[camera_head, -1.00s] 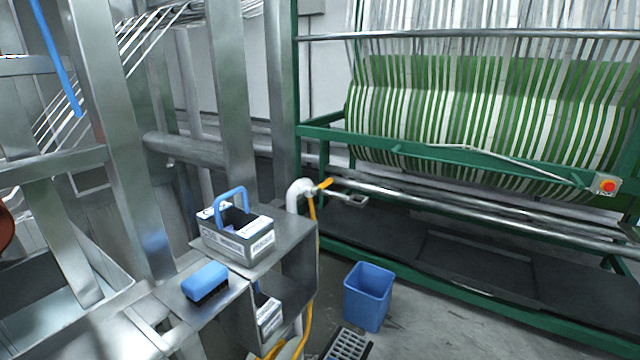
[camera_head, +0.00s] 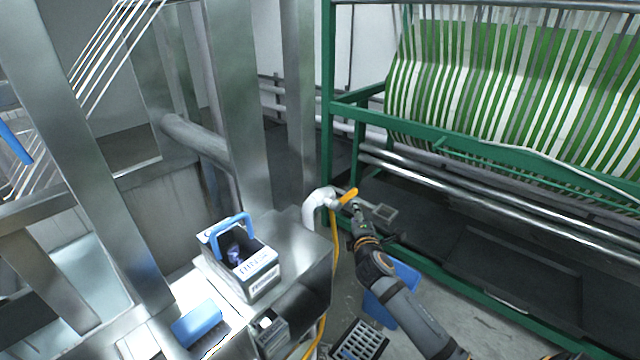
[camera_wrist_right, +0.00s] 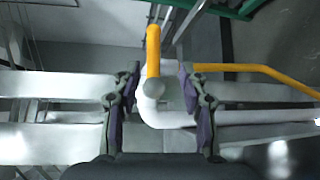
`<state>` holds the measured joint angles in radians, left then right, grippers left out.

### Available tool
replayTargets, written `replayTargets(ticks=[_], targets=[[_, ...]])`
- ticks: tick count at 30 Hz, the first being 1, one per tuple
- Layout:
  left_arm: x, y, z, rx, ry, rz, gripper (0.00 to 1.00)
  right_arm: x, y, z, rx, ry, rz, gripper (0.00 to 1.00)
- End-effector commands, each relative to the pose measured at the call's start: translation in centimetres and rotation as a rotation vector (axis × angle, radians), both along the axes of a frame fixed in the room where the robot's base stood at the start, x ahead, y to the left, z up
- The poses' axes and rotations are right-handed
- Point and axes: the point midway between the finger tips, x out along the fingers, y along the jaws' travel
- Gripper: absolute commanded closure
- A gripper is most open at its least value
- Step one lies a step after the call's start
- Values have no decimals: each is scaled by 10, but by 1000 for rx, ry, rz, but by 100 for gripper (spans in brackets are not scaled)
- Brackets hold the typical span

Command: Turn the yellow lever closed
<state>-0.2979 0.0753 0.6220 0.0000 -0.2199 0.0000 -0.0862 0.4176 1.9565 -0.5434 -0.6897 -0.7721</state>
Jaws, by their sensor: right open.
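The yellow lever (camera_head: 348,196) sits on the end of a white bent pipe (camera_head: 314,212) beside the metal stand. In the right wrist view the lever (camera_wrist_right: 153,52) points up the picture, above the white pipe (camera_wrist_right: 170,118). My right gripper (camera_head: 352,206) is at the lever in the head view. In the wrist view my right gripper (camera_wrist_right: 158,76) is open, with its fingers apart on either side of the lever; contact is not clear. My left gripper is not in view.
A box with a blue handle (camera_head: 243,266) and a blue brush (camera_head: 197,322) stand on the metal surfaces at left. A blue bin (camera_head: 405,275) is partly behind my right arm. A yellow hose (camera_head: 334,245) hangs below the pipe. The green machine frame (camera_head: 327,120) is behind.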

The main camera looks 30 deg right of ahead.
Motion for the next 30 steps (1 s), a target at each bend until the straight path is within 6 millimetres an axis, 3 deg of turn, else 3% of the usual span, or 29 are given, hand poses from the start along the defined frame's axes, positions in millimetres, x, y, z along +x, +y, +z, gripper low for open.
replayTargets(ticks=[8, 21, 30], targets=[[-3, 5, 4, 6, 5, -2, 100, 10, -4, 7, -11, -8, 0, 57], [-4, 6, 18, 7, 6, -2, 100, 85, -35, -6, -9, -7, 0, 57], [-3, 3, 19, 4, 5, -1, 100, 96, -40, -9, -8, -6, 2, 57]])
